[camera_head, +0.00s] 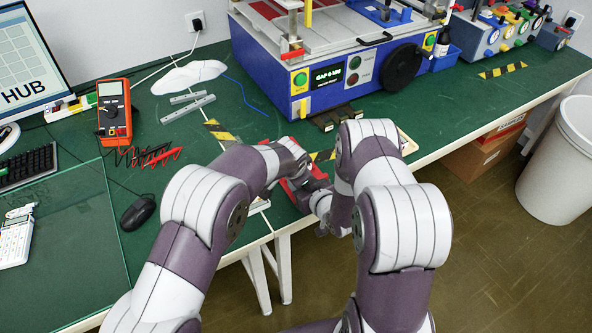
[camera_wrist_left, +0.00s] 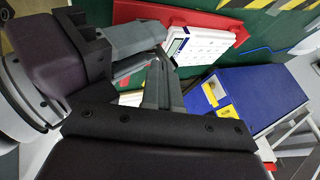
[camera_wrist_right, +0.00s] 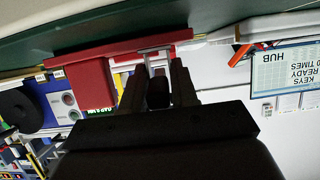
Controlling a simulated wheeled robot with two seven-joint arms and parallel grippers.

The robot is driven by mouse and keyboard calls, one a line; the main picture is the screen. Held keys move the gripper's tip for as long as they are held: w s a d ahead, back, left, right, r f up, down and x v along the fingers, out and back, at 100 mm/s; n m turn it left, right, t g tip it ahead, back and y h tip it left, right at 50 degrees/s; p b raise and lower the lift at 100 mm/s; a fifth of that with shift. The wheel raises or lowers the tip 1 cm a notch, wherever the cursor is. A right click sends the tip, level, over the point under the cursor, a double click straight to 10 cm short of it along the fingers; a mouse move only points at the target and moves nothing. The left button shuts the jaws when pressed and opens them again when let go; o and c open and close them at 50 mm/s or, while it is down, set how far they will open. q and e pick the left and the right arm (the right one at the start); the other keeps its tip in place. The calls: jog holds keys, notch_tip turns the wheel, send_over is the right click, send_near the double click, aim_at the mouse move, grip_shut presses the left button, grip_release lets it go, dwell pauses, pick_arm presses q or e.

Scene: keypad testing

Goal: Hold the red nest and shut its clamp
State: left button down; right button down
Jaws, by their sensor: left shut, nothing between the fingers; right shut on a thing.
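The red nest (camera_wrist_left: 232,48) holds a white keypad (camera_wrist_left: 203,43) in the left wrist view. In the head view the nest (camera_head: 292,190) lies at the table's front edge, mostly hidden by my arms. My left gripper (camera_wrist_left: 160,66) is shut and empty, its tips close beside the keypad's near corner. My right gripper (camera_wrist_right: 163,68) is shut on the red nest (camera_wrist_right: 88,92) at its edge; the grip itself is partly hidden. A grey metal loop (camera_wrist_right: 155,47), perhaps the clamp, shows by its fingertips. I cannot tell the clamp's position.
The blue test machine (camera_head: 330,85) stands behind the nest. A multimeter (camera_head: 114,115) with red and black leads, a mouse (camera_head: 138,212) and a keyboard (camera_head: 25,165) are at the left. A white bin (camera_head: 565,160) stands on the floor at right.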

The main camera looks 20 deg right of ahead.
pick_arm(q)
jog(key=shift+w+r, duration=0.1)
jog(key=shift+w, duration=0.3)
dwell(0.4)
jog(key=shift+w+a, duration=0.1)
jog(key=shift+w, duration=0.65)
jog(key=shift+w+a, duration=0.1)
jog(key=shift+w, duration=0.95)
jog(key=shift+w+f, duration=0.65)
jog(key=shift+w, duration=0.2)
jog(key=shift+w+a+f, duration=0.1)
jog(key=shift+w+f, duration=0.5)
jog(key=w+a+r, duration=0.3)
jog(key=r, duration=0.5)
jog(key=shift+w+a+r, duration=0.25)
jog(key=shift+a+r, duration=0.05)
jog(key=shift+a, duration=0.1)
